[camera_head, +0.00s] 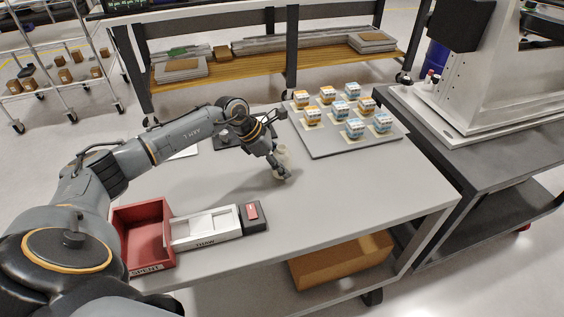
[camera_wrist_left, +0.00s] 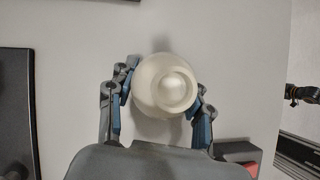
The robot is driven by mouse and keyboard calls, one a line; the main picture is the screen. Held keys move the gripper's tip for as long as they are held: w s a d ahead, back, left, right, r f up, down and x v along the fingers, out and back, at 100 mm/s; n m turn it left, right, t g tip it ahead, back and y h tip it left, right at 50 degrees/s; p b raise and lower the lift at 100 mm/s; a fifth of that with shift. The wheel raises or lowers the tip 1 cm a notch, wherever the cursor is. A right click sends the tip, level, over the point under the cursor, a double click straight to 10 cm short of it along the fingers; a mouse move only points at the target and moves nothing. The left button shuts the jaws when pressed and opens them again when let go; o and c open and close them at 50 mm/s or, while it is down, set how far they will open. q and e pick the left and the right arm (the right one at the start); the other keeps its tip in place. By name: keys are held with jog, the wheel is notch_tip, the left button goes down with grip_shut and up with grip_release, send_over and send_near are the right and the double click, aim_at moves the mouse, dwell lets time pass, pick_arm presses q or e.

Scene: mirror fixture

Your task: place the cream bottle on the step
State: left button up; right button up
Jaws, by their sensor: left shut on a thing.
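The cream bottle (camera_head: 282,154) is a pale round bottle between the fingers of my left gripper (camera_head: 280,175). The left wrist view shows the cream bottle (camera_wrist_left: 165,85) from above, with my left gripper's fingers (camera_wrist_left: 160,92) shut on its two sides. It is at or just above the bare grey tabletop; I cannot tell whether it touches. A dark, low fixture (camera_head: 226,137) lies behind and left of the gripper. I cannot tell for certain which part is the step. My right gripper is not clearly in view.
A grey tray (camera_head: 340,148) with several small orange and blue boxes lies at the back right. In front stand a red bin (camera_head: 145,232), a white tray (camera_head: 204,228) and a dark block with a red top piece (camera_head: 252,213). The table's right side is clear.

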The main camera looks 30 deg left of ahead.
pick_arm(q)
jog(key=shift+f, duration=0.2)
jog(key=shift+f, duration=0.1)
jog(key=o, duration=1.1)
jog(key=shift+o, duration=0.2)
